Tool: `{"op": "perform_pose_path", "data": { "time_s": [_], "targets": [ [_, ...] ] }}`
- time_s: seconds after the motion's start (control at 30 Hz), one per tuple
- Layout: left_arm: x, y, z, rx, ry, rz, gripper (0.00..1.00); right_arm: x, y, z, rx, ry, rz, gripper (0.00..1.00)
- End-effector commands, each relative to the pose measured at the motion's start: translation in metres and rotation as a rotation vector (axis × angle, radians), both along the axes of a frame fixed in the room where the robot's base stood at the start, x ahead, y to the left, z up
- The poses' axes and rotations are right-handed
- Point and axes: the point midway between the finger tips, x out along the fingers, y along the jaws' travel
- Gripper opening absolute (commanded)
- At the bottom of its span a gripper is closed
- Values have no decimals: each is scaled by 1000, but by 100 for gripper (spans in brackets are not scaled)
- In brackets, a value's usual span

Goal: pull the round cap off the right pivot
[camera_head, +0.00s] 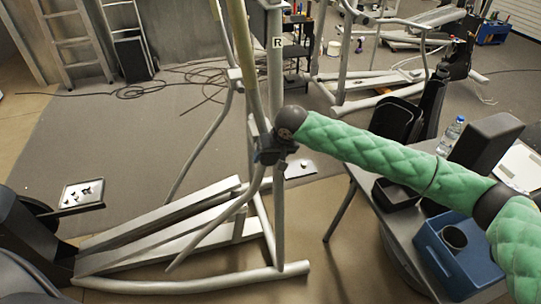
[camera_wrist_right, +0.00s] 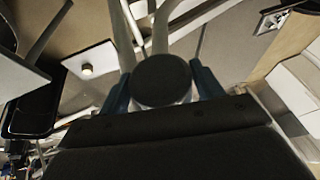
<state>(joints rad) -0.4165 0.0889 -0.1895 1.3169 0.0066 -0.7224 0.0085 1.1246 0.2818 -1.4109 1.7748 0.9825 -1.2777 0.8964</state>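The round black cap (camera_wrist_right: 161,80) on the right pivot shows in the wrist view, with a pale metal rim below its dark face. My right gripper (camera_wrist_right: 160,84) has one blue finger on each side of the cap. The gaps are very narrow, and I cannot tell whether the fingers touch it. In the head view my right gripper (camera_head: 270,152) is at the upright of the elliptical frame (camera_head: 277,90), below the "R" label. The arm and wrist hide the cap there. My left gripper is not in view.
A grey table (camera_head: 365,185) at the right holds a blue bin (camera_head: 430,243), a water bottle (camera_head: 450,135) and dark boxes. A small tray with parts (camera_head: 82,194) is at the left. Cables (camera_head: 130,90) lie on the floor behind the frame.

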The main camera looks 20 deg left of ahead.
Motion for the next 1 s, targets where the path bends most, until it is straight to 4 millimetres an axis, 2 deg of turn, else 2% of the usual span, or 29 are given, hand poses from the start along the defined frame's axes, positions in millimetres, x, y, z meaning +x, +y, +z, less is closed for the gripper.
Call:
{"op": "perform_pose_path", "data": {
  "time_s": [0.03, 0.1, 0.13, 0.17, 0.3, 0.37, 0.4, 1.0],
  "targets": [
    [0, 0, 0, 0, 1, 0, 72, 0, 0, 0, 0, 0, 0, 56],
    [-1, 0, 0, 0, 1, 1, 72, 0, 0, 0, 0, 0, 0, 42],
    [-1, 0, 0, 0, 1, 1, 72, 0, 0, 0, 0, 0, 0, 40],
    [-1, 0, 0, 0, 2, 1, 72, 0, 0, 0, 0, 0, 0, 59],
    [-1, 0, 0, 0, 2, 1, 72, 0, 0, 0, 0, 0, 0, 32],
    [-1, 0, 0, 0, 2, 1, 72, 0, 0, 0, 0, 0, 0, 20],
    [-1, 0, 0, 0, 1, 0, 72, 0, 0, 0, 0, 0, 0, 17],
    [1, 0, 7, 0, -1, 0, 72, -9, -6, 1, -1, 1, 0, 17]
  ]
}}
